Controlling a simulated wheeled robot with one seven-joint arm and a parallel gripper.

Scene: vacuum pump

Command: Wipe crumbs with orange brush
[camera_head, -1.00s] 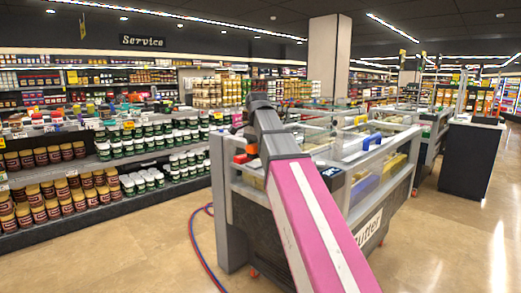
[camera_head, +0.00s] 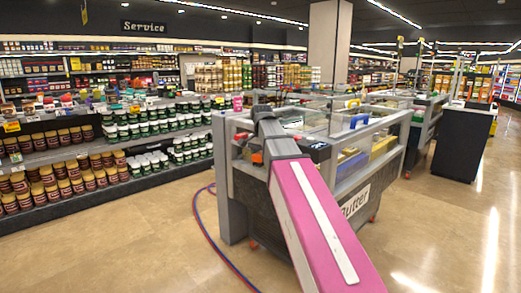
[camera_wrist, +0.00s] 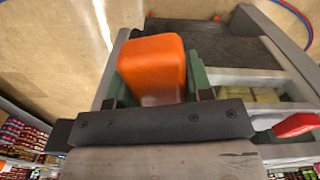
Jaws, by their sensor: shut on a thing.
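My gripper (camera_wrist: 155,82) has green fingers, shut on the sides of an orange block-shaped thing that looks like the orange brush (camera_wrist: 152,62). Its bristles do not show. In the wrist view, the brush hides part of the grey display case (camera_wrist: 215,48) behind it, and I cannot tell whether they touch. I cannot make out any crumbs.
The case has glass panels and compartments with yellow packs (camera_head: 352,165). A red handle-like thing (camera_wrist: 297,125) shows in the wrist view. Shelves of jars (camera_head: 62,180) stand at the left. Red and blue hoses (camera_head: 205,225) lie on the floor.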

